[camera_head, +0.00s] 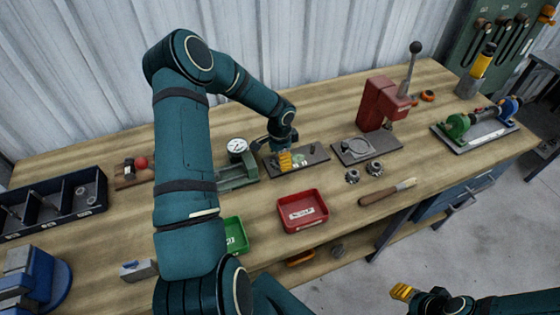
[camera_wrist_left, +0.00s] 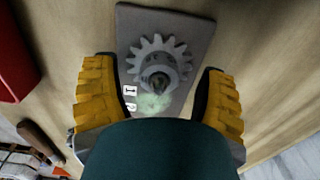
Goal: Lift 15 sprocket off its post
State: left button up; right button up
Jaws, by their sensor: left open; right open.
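A grey toothed sprocket (camera_wrist_left: 158,58) sits around a post on a dark grey plate (camera_wrist_left: 190,28) in the left wrist view. Small white label tiles (camera_wrist_left: 130,91) with dark characters lie beside it, only partly readable. My left gripper (camera_wrist_left: 158,68) is open, with one yellow finger on each side of the sprocket and a visible gap to each. In the head view my left gripper (camera_head: 287,160) is over the dark plate (camera_head: 318,153) and largely hides the sprocket. My right gripper (camera_head: 404,292) is open and empty at the lower right, away from the bench.
A red tray (camera_head: 302,227) and a green tray (camera_head: 236,236) stand in front of the plate. A dial gauge stand (camera_head: 238,176) is left of it; a red lever press (camera_head: 383,104) is right. Two small gears (camera_head: 375,168) and a brush (camera_head: 388,193) lie nearby.

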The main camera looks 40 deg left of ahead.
pick_arm(q)
jog(key=shift+f, duration=0.3)
grip_shut()
notch_tip(320, 180, up, 10)
jog(key=shift+r, duration=0.1)
dwell(0.6)
